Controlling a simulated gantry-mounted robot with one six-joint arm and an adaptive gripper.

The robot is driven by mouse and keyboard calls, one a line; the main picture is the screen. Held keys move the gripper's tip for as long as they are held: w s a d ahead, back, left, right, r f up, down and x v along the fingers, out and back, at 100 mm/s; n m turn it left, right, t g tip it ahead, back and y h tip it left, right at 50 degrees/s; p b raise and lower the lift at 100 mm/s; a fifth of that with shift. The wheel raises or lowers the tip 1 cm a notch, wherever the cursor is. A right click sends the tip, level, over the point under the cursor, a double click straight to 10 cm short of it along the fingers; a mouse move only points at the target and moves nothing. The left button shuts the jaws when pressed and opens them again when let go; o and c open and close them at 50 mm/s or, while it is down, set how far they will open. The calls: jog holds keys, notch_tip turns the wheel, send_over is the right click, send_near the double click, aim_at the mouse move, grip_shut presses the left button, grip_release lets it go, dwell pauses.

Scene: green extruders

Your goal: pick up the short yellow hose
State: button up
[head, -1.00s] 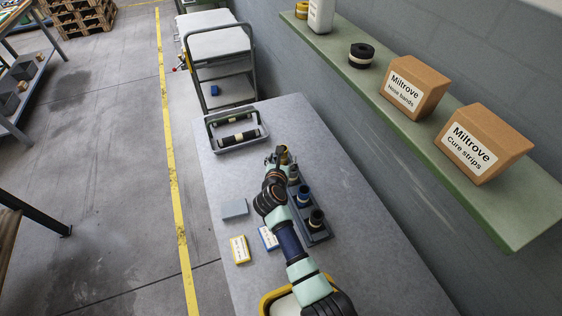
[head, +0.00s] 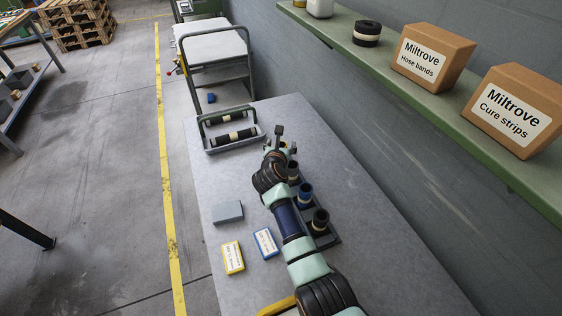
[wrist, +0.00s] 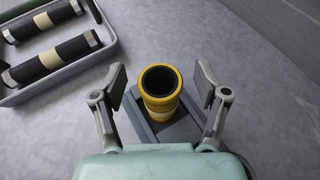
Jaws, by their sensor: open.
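The short yellow hose (wrist: 160,88) stands upright at the end of a dark grey rack (wrist: 187,118). It is yellow with a dark open bore and a paler band low on its side. My gripper (wrist: 161,84) is open, with one finger on each side of the hose in the wrist view. Gaps show between both fingers and the hose, but I cannot tell how far down the fingers reach. In the head view my gripper (head: 282,142) is over the rack's far end, and my arm hides the yellow hose.
Other hoses stand in the rack, a blue-banded one (head: 305,192) and a black one (head: 319,220). A grey tray (head: 212,148) with two black hoses lies beyond, left of my gripper. A grey block (head: 228,212) and yellow and blue boxes lie left. The wall is right.

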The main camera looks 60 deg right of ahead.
jog(key=c, duration=1.3)
notch_tip(320, 180, up, 20)
jog(key=p, duration=1)
jog(key=shift+r, duration=0.1)
jog(key=shift+s+p, duration=0.1)
jog(key=shift+p, duration=0.25)
